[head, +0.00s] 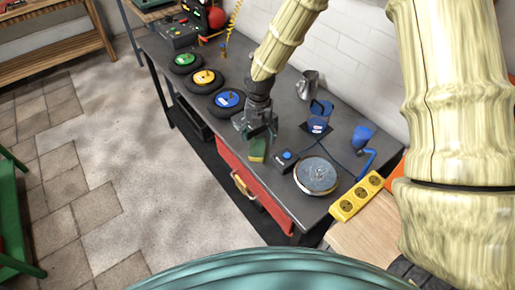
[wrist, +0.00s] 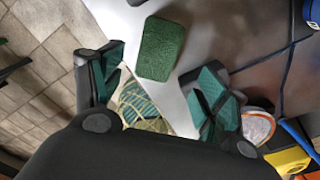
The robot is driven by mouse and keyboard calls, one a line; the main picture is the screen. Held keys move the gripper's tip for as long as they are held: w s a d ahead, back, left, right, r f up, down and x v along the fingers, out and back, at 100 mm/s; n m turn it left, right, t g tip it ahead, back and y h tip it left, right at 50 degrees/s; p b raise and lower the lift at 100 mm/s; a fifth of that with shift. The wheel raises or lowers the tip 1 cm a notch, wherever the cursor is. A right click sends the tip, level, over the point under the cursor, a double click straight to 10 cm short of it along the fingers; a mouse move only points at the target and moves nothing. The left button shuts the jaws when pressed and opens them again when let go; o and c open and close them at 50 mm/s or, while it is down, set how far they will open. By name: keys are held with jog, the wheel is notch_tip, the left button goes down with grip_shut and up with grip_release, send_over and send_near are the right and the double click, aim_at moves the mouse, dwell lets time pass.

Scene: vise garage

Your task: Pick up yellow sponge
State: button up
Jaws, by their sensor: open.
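The sponge (head: 257,150) has a green top and a thin yellow side in the head view. It lies near the front edge of the dark workbench. In the wrist view only its green face (wrist: 162,48) shows, just beyond the fingers. My gripper (head: 256,132) is above and close to the sponge. In the wrist view my gripper (wrist: 155,88) is open, one finger on each side. No part of the sponge shows between the fingers. Whether a fingertip touches it I cannot tell.
A blue-buttoned box (head: 285,159), a round grey disc (head: 317,175), a blue lamp (head: 362,135) and a yellow power strip (head: 356,197) are to the right. Wheels with coloured centres, such as the blue one (head: 228,100), are left. A red drawer (head: 255,180) is below the front edge.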

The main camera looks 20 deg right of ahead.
aim_at(258, 146)
jog(key=shift+f, duration=1.15)
jog(key=shift+w+a+f+p, duration=0.1)
jog(key=shift+w+f+p, duration=0.1)
jog(key=shift+f+p, duration=0.5)
jog(key=shift+w+a+f+p, duration=0.1)
jog(key=shift+w+f+p, duration=0.2)
jog(key=shift+f, duration=0.7)
jog(key=shift+s+d+f, duration=0.1)
jog(key=shift+f, duration=0.8)
jog(key=c, duration=0.8)
jog(key=shift+r+b, duration=0.6)
jog(key=shift+r, duration=0.95)
jog(key=s+a+r+b, duration=0.2)
jog(key=s+a+b, duration=0.2)
jog(key=s+a, duration=0.4)
jog(key=s, duration=0.5)
jog(key=shift+s+a+b, duration=0.15)
jog(key=shift+s+b, duration=0.25)
